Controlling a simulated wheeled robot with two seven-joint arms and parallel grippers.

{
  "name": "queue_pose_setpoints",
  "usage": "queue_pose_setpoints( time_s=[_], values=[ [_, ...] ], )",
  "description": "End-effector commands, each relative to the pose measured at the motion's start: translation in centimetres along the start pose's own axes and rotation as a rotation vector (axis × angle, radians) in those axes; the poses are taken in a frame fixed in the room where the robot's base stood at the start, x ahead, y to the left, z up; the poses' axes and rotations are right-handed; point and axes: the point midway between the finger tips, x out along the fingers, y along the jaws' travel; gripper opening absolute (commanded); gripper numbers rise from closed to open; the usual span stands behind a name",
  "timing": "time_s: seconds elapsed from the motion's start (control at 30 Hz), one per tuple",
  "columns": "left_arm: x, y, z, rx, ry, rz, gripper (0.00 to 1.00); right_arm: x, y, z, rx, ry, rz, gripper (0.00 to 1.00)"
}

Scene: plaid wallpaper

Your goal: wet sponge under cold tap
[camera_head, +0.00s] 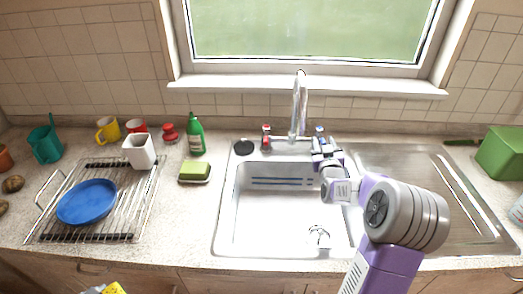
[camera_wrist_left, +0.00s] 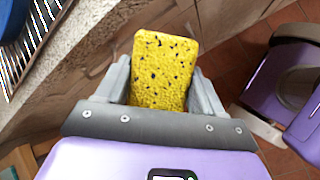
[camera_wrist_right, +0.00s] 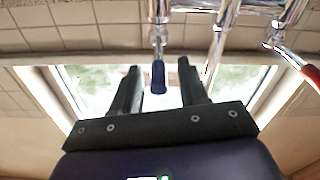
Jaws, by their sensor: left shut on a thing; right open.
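A yellow sponge with dark specks (camera_wrist_left: 165,62) is held between the fingers of my left gripper (camera_wrist_left: 160,88), low in front of the counter. A yellow bit of it shows at the bottom edge of the head view (camera_head: 116,288). The blue-marked tap handle (camera_head: 319,129) is right of the chrome spout (camera_head: 299,103). My right gripper (camera_head: 325,149) is open just in front of it. In the right wrist view the blue handle tip (camera_wrist_right: 158,78) appears between the spread fingers; contact cannot be told. The red-marked tap (camera_head: 266,133) is left of the spout.
The sink basin (camera_head: 278,222) looks empty and dry. A green sponge (camera_head: 194,170) on a dish, a green bottle (camera_head: 195,136) and a rack with a blue plate (camera_head: 87,202) are to the left. A green box (camera_head: 502,150) is far right. The drainboard (camera_head: 440,185) is clear.

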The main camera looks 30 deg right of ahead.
Motion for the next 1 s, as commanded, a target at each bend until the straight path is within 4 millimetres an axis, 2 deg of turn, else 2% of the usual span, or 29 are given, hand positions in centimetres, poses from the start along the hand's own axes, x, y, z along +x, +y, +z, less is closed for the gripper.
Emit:
queue_pose_setpoints(
  time_s=[0.3, 0.5, 0.7, 1.0],
  values=[
    [-0.3, 0.2, 0.2, 0.000, 0.000, 0.000, 0.43, -6.3, 0.0, -0.1, 0.001, 0.001, 0.001, 0.43],
    [-0.3, 0.2, 0.2, 0.000, 0.000, 0.000, 0.43, -9.0, 0.0, -0.1, 0.000, 0.001, 0.000, 0.43],
    [-0.4, 0.2, 0.2, 0.000, 0.000, 0.000, 0.43, -10.0, 0.0, -0.1, 0.001, 0.003, 0.000, 0.43],
    [-0.4, 0.2, 0.2, 0.000, 0.000, 0.000, 0.43, -10.0, 0.0, -0.1, 0.001, 0.002, 0.000, 0.43]
  ],
)
